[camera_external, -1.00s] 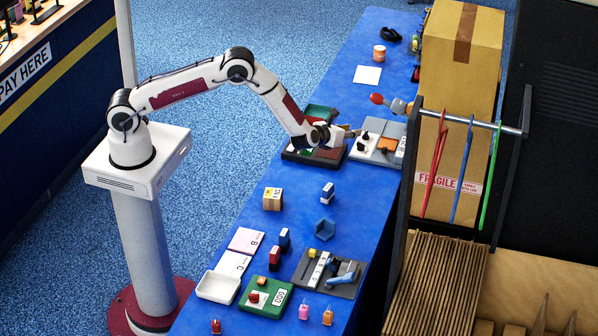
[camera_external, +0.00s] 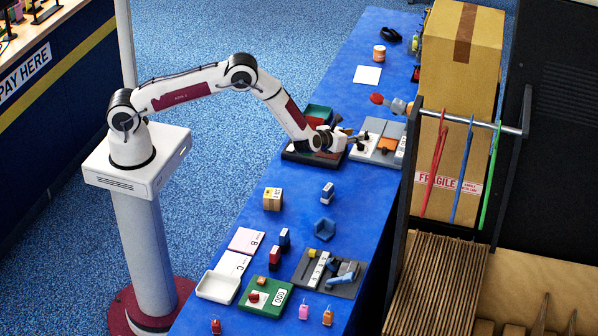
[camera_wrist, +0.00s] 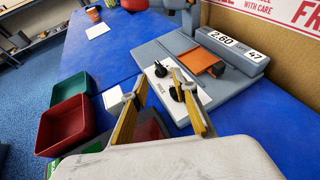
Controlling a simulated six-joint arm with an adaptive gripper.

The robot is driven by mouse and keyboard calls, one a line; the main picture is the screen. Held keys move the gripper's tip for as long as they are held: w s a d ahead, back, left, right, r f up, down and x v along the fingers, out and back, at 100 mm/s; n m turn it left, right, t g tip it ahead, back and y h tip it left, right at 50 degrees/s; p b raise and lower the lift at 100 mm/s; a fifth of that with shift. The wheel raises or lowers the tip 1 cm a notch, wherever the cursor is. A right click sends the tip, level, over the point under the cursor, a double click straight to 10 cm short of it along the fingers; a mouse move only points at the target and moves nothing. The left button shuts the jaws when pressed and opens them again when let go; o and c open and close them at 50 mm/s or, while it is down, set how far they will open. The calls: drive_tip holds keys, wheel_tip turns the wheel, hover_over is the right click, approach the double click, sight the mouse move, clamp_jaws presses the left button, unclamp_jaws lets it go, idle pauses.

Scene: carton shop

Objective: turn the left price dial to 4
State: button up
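The grey price device (camera_external: 393,133) stands on the blue table beyond my gripper. In the wrist view the device (camera_wrist: 230,92) has a white panel marked PRICE (camera_wrist: 158,88) with two black dials. One dial (camera_wrist: 160,69) is at the upper left of the panel, the other (camera_wrist: 176,93) at the lower right, partly behind my right finger. A display reads 2.60 (camera_wrist: 221,39), with LEFT 47 beside it. My gripper (camera_wrist: 159,77) is open, its yellow fingers apart and pointing at the panel. It also shows in the external view (camera_external: 350,135). Contact with a dial and the dials' numbers cannot be made out.
Red (camera_wrist: 62,125) and green (camera_wrist: 73,86) trays lie left of the gripper. An orange pad (camera_wrist: 199,60) is on the device. A large carton (camera_external: 460,75) and a rail with coloured hangers (camera_external: 470,122) stand to the right.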

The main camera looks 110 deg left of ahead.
drive_tip(key=shift+x, duration=3.25)
drive_tip(key=shift+s+f, duration=0.1)
